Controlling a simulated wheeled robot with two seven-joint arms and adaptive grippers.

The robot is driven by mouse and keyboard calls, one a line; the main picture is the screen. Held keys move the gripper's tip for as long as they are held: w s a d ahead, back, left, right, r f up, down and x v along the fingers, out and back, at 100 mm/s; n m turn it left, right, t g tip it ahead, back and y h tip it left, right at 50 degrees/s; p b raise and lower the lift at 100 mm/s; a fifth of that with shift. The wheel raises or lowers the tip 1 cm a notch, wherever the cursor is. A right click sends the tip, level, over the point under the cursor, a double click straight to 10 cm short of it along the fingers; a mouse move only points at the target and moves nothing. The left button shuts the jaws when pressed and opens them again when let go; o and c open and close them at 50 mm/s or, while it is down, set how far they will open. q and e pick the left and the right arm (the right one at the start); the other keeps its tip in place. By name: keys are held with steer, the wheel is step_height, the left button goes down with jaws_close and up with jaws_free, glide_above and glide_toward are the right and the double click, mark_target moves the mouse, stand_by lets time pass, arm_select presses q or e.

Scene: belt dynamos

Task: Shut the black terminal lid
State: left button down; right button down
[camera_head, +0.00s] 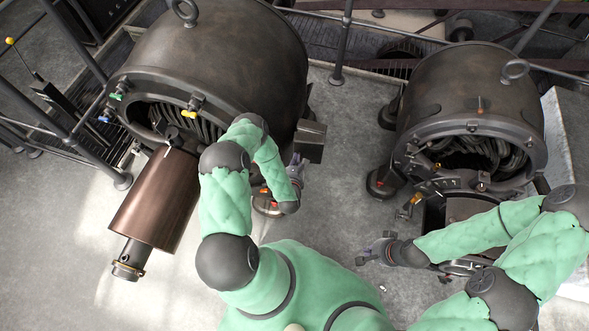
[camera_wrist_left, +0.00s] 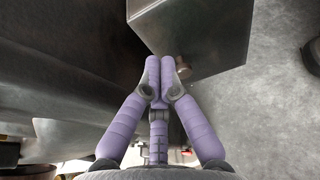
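A dark, boxy terminal housing (camera_head: 311,141) sticks out from the right side of the large left dynamo. It also fills the upper middle of the left wrist view (camera_wrist_left: 205,40), with a small brown knob (camera_wrist_left: 184,70) at its lower edge. I cannot tell its lid from the box body, or how far the lid stands open. My left gripper (camera_head: 298,163) is just below the box. In the left wrist view its purple fingers (camera_wrist_left: 161,66) are together and empty, their tips close to the knob; contact is unclear. My right gripper (camera_head: 372,252) hangs away, left of the right dynamo's base, too small to read.
The large left dynamo (camera_head: 225,60) with its copper-brown cylinder (camera_head: 157,200) stands beside my left arm. A second dynamo (camera_head: 465,90) stands at the right. Bare concrete floor (camera_head: 345,130) lies between them. Railings (camera_head: 342,45) run along the back.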

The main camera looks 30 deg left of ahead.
mark_target(297, 146)
arm_select(q)
steer(key=shift+w+a+b, duration=0.25)
steer(key=shift+w+a, duration=0.1)
steer(key=shift+w, duration=0.5)
steer(key=shift+w+a+b, duration=0.2)
steer(key=shift+w+a, duration=0.15)
steer(key=shift+w, duration=0.45)
arm_select(e)
steer(key=shift+f, duration=0.6)
arm_select(q)
steer(key=shift+a, duration=0.1)
steer(key=shift+w+a+b, duration=0.45)
steer(key=shift+w+a, duration=0.4)
steer(key=shift+a, duration=0.3)
arm_select(e)
steer(key=shift+f, duration=0.45)
